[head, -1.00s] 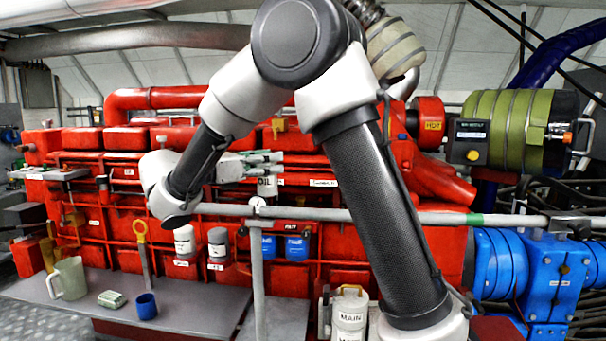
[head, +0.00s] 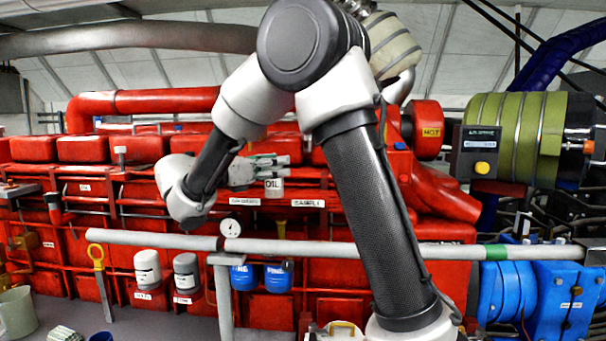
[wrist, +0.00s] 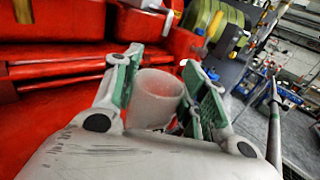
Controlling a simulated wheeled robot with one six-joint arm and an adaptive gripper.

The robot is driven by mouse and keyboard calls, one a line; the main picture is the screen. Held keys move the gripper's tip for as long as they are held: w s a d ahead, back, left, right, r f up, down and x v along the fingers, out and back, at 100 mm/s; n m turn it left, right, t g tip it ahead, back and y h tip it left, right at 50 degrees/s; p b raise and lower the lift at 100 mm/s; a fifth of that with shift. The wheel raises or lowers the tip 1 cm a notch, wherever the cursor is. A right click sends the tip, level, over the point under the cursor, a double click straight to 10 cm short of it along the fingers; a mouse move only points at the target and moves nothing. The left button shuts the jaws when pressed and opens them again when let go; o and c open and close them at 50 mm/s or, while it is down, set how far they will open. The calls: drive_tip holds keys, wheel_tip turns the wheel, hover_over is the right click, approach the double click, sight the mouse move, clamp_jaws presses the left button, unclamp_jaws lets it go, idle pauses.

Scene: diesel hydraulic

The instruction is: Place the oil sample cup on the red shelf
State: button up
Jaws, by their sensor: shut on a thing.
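The oil sample cup (head: 274,187) is a small whitish cup with an "OIL" label, seen in the head view at the end of my arm. My gripper (head: 286,167) is shut on it. In the wrist view the pale cup (wrist: 156,98) sits upright or nearly so between the green-padded fingers (wrist: 160,90). The red shelf (head: 345,201) is a ledge on the red engine with a "SAMPLE" label. The cup shows just above and left of that label. I cannot tell whether it is over the ledge or in front of it.
A grey rail (head: 350,248) with a round gauge (head: 231,228) crosses in front of the engine below my gripper. Below it are white and grey canisters (head: 147,268), blue filters (head: 279,277) and a yellow-handled tool (head: 99,270). A green banded cylinder (head: 535,135) is at right.

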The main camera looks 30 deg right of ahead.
drive_tip(key=d, duration=0.3)
drive_tip(key=w+d, duration=0.1)
drive_tip(key=d, duration=0.4)
drive_tip(key=shift+w+d, duration=0.3)
drive_tip(key=shift+d, duration=0.05)
drive_tip(key=d, duration=0.2)
drive_tip(key=shift+w+d, duration=0.2)
drive_tip(key=shift+d, duration=0.15)
drive_tip(key=shift+w+d+f, duration=0.1)
drive_tip(key=shift+d+f, duration=0.2)
drive_tip(key=shift+f, duration=0.4)
drive_tip(key=shift+f, duration=0.15)
drive_tip(key=o, duration=1)
drive_tip(key=shift+a, duration=0.35)
drive_tip(key=a, duration=0.3)
drive_tip(key=s+a, duration=0.1)
drive_tip(key=a, duration=0.3)
drive_tip(key=s+a, duration=0.1)
drive_tip(key=a, duration=0.3)
drive_tip(key=shift+s, duration=0.1)
